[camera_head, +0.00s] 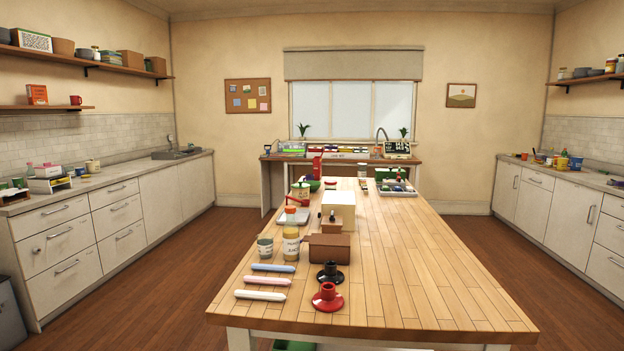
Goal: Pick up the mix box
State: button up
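No box carries a label I can read as "mix", so I cannot tell for sure which one is the mix box. An orange-red printed carton (37,94) stands upright on the lower left wall shelf, left of a red mug (76,100). A plain cream box (340,208) stands on the wooden table, behind a brown block-shaped item (328,247). A small red upright item (316,168) stands farther back on the table, too small to identify. My gripper is not in view.
The wooden table (420,270) fills the middle, with its right side mostly clear. Counters line both walls, with open floor (185,270) between.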

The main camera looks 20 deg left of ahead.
aim_at(317, 161)
jog(key=i+j+u, duration=0.6)
jog(key=i+u, duration=0.6)
jog(key=i, duration=0.15)
jog(key=i+u, duration=0.4)
jog(key=i+j+u, duration=0.1)
jog(key=i+u, duration=0.55)
jog(key=i+l+u, duration=0.15)
jog(key=i+u, duration=0.2)
jog(key=i+z, duration=0.2)
jog(key=i, duration=0.3)
jog(key=i+j+z, duration=0.2)
jog(key=i, duration=0.25)
jog(key=i+l+z, duration=0.25)
jog(key=i+z, duration=0.15)
jog(key=i+l+z, duration=0.1)
jog(key=i+z, duration=0.75)
jog(key=i+j+z, duration=0.15)
jog(key=i+z, duration=0.3)
jog(key=k, duration=0.05)
